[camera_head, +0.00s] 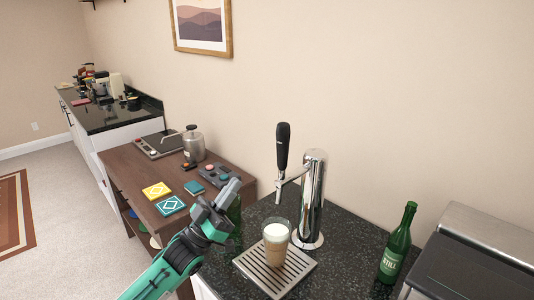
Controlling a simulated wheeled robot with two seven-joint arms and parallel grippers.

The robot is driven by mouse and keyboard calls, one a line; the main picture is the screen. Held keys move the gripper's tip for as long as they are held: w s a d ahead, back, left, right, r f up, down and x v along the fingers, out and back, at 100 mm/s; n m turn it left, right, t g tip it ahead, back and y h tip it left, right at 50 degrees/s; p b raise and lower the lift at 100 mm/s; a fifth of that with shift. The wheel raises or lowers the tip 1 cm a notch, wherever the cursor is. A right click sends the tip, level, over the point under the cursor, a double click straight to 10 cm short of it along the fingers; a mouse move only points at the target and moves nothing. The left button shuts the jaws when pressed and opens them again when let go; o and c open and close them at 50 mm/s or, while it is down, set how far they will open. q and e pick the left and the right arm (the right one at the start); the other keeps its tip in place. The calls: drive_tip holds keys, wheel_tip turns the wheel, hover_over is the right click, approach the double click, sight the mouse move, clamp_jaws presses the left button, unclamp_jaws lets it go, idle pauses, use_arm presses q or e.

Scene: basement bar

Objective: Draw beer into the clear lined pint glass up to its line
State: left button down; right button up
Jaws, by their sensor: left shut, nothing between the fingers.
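The clear pint glass (277,244) stands upright on the slatted drip tray (247,266), below the beer tap (314,190). It holds tan beer with a pale foam layer on top, and some clear glass shows above the foam. Its line is too small to make out. The tap's black handle (282,147) stands roughly upright. My left gripper (230,191) is shut and empty, left of the glass and apart from the glass and handle. My right gripper is out of view.
A green bottle (393,247) stands on the dark counter (350,240) at right, near a metal appliance (485,240). A green glass object (235,212) is partly hidden behind my left gripper.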

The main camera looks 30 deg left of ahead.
sight(278, 138)
use_arm(q)
drive_tip(key=shift+s+a+f+g+h, duration=0.1)
drive_tip(key=shift+a+f+g+h, duration=0.2)
drive_tip(key=shift+a+h, duration=0.35)
drive_tip(key=shift+d, duration=0.1)
drive_tip(key=p+x, duration=0.2)
drive_tip(key=x, duration=0.2)
drive_tip(key=w+f+p+x, duration=0.1)
drive_tip(key=p+x, duration=0.2)
drive_tip(key=x, duration=0.1)
drive_tip(key=p+x, duration=0.2)
drive_tip(key=x, duration=0.2)
drive_tip(key=shift+w+d, duration=0.35)
drive_tip(key=shift+d, duration=0.1)
drive_tip(key=shift+w+d+f+p, duration=0.15)
drive_tip(key=shift+w+d+p, duration=0.1)
drive_tip(key=shift+w+p, duration=0.1)
